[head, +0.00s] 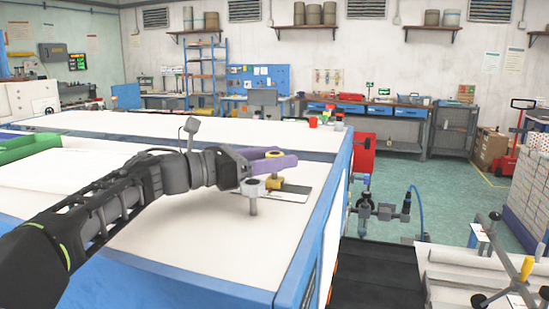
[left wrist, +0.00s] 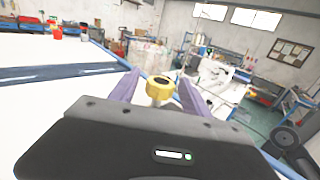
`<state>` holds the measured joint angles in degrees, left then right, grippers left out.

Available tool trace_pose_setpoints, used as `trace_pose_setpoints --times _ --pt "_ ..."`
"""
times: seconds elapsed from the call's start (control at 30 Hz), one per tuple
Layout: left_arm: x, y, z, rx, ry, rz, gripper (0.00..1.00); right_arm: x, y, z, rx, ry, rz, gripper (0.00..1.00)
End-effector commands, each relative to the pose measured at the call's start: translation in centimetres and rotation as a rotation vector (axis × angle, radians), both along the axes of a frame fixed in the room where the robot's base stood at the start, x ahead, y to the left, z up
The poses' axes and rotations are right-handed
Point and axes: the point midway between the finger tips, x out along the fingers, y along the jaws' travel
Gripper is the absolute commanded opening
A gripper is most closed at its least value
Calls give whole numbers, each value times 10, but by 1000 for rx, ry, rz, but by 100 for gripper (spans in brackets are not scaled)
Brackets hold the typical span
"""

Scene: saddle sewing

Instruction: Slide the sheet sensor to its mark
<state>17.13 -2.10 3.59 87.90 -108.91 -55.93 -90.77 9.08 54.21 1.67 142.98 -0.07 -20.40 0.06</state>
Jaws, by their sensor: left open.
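A yellow knob (head: 275,184) stands on the white table top (head: 190,245), near its right edge. A flat plate (head: 294,194), part pale and part dark, lies at its foot. I cannot tell for sure which part is the sheet sensor or where its mark is. A grey post with a pale round cap (head: 252,188) stands just left of the knob. My left gripper (head: 283,160) has purple fingers and is open, just beyond and above the knob in the head view. In the left wrist view the yellow knob (left wrist: 160,88) shows between the spread fingers (left wrist: 157,92). My right gripper is out of view.
The blue table edge (head: 318,225) runs close on the right, with the floor beyond. A second white table top (head: 200,124) lies behind. A green tray (head: 28,146) is at the left. A valve with a blue hose (head: 385,208) stands right of the table. The table front is clear.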

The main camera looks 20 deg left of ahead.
Motion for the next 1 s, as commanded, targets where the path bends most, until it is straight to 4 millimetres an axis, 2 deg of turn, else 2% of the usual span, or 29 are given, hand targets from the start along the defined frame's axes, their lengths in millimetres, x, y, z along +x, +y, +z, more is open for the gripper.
trace_pose_setpoints --times 0.27,0.7,1.0 --pt "-6 6 -1 1 -1 3 55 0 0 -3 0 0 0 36" --pt "-53 48 -1 1 -1 2 55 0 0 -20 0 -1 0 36" --pt "-58 52 0 0 0 0 55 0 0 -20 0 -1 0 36"
